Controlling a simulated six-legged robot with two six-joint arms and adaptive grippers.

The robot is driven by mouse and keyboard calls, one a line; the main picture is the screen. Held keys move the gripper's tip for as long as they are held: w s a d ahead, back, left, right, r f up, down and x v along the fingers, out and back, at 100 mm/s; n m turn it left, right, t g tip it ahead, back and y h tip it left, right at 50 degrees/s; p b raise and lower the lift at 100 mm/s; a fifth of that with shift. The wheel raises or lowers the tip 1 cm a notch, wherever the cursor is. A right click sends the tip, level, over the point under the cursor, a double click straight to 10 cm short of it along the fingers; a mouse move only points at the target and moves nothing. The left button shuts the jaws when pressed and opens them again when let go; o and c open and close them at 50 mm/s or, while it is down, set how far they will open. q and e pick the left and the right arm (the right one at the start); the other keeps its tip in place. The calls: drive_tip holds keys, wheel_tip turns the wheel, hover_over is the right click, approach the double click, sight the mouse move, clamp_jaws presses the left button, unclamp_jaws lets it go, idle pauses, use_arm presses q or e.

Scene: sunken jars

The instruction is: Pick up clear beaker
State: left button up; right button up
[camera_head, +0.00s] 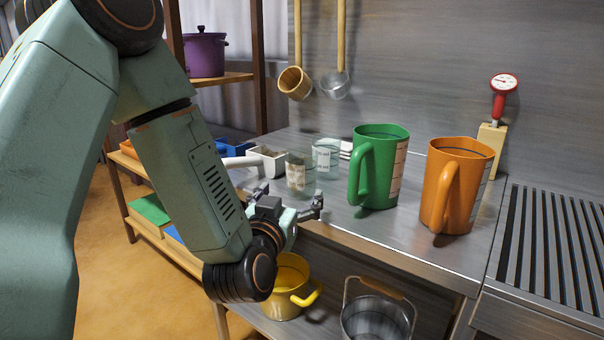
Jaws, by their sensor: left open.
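Two see-through beakers stand upright on the metal counter. The nearer clear beaker (301,178) has pale printed marks; the other clear beaker (327,157) is just behind it to the right. I cannot tell which one the task means. My left gripper (291,193) is open and empty at the counter's front edge, just in front of the nearer beaker. Its fingers are spread left and right, and it looks apart from the glass. The base of the nearer beaker is partly hard to see behind the gripper. My right gripper is not in view.
A green jug (379,170) and an orange jug (459,188) stand to the right. A white square pot (266,160) is left of the beakers. Below are a yellow pot (287,288) and a metal bucket (378,320). Bare counter lies in front of the green jug.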

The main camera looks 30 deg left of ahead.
sight(298, 182)
use_arm(q)
drive_tip(key=b+x, duration=0.2)
drive_tip(key=x, duration=0.4)
drive_tip(key=shift+w, duration=0.2)
drive_tip(key=shift+w+a, duration=0.2)
drive_tip(key=shift+w, duration=0.2)
drive_tip(key=shift+s+d, duration=0.1)
drive_tip(key=shift+s, duration=0.05)
drive_tip(key=c, duration=1.2)
